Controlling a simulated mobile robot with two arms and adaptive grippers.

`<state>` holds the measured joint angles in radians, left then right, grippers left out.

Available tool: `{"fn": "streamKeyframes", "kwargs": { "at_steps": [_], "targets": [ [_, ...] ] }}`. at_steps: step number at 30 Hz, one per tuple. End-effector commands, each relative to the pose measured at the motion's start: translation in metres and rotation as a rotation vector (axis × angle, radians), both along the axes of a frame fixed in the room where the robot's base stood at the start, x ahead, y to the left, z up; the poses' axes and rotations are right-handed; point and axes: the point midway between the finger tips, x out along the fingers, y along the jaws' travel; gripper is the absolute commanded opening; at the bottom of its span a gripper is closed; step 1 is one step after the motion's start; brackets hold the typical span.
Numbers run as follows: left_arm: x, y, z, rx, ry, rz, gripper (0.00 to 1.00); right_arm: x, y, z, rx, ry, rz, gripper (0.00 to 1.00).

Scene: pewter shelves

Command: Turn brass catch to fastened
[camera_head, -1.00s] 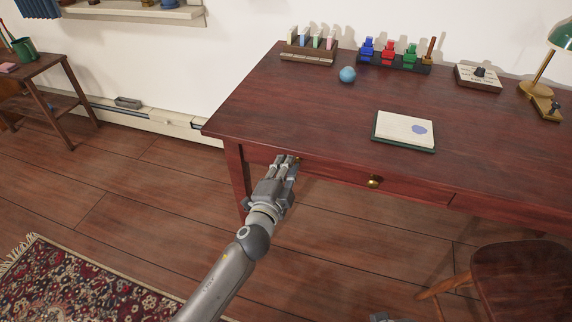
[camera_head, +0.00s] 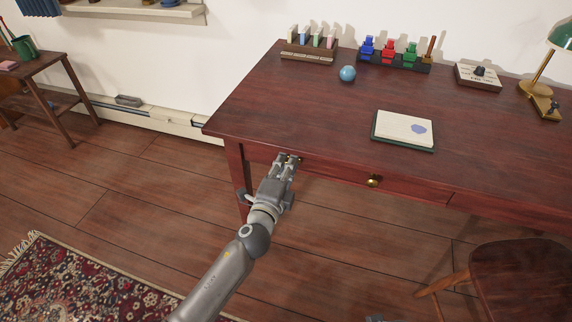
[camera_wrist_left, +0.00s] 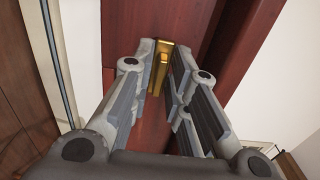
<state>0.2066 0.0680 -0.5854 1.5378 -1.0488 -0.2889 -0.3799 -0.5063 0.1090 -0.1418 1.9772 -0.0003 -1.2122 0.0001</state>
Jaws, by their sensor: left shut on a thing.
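The brass catch (camera_wrist_left: 163,50) is on the front of the red-brown desk (camera_head: 330,115), near its left corner. In the left wrist view it stands between my fingers, its long side running along them. My left gripper (camera_head: 287,160) reaches it from below and in front. It is shut on the catch, and its fingers (camera_wrist_left: 160,85) hide part of it. In the head view the fingers cover most of the catch. Only a small grey piece, probably of my right gripper (camera_head: 375,318), shows at the bottom edge; its fingers cannot be made out.
A brass knob (camera_head: 373,181) is on the drawer front to the right. A notebook (camera_head: 402,130) and a blue ball (camera_head: 348,73) lie on the desktop. A wooden chair (camera_head: 515,275) stands at lower right. The floor left of the desk is clear up to the rug (camera_head: 75,285).

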Motion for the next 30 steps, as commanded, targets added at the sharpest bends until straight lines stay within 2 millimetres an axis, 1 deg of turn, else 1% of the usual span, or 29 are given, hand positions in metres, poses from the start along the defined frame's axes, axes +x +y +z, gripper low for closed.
{"fn": "streamKeyframes", "kwargs": {
  "at_steps": [5, 6, 8, 9, 16, 20, 23, 26, 30],
  "targets": [
    [-0.001, -0.001, 0.000, 0.004, -0.002, -0.004, 0.00, 0.002, 0.000, 0.001, 0.001, -0.003, 0.000, 0.00],
    [-0.001, -0.001, 0.000, 0.004, -0.002, -0.004, 0.20, 0.002, 0.000, 0.001, 0.001, -0.004, 0.000, 0.00],
    [-0.001, -0.001, 0.000, 0.004, -0.001, -0.004, 0.28, 0.003, 0.000, 0.002, 0.001, -0.005, 0.000, 0.00],
    [-0.001, -0.001, 0.000, 0.003, -0.001, -0.003, 0.29, 0.003, 0.001, 0.002, 0.001, -0.006, 0.000, 0.00],
    [0.000, -0.001, 0.000, 0.001, 0.000, -0.002, 0.29, 0.003, 0.000, 0.002, 0.001, -0.005, 0.000, 0.00],
    [-0.004, 0.001, -0.001, 0.001, 0.001, -0.001, 0.29, 0.001, 0.000, 0.002, -0.001, -0.001, 0.000, 0.00],
    [-0.012, 0.004, -0.001, 0.001, 0.001, -0.002, 0.29, 0.001, 0.000, 0.002, -0.001, -0.001, 0.000, 0.00],
    [-0.027, 0.008, -0.002, 0.002, 0.002, -0.002, 0.29, 0.001, 0.000, 0.001, -0.001, -0.002, 0.000, 0.00],
    [-0.054, 0.017, -0.002, 0.002, 0.003, -0.002, 0.29, 0.001, 0.000, 0.001, 0.000, -0.002, 0.000, 0.00]
  ]
}}
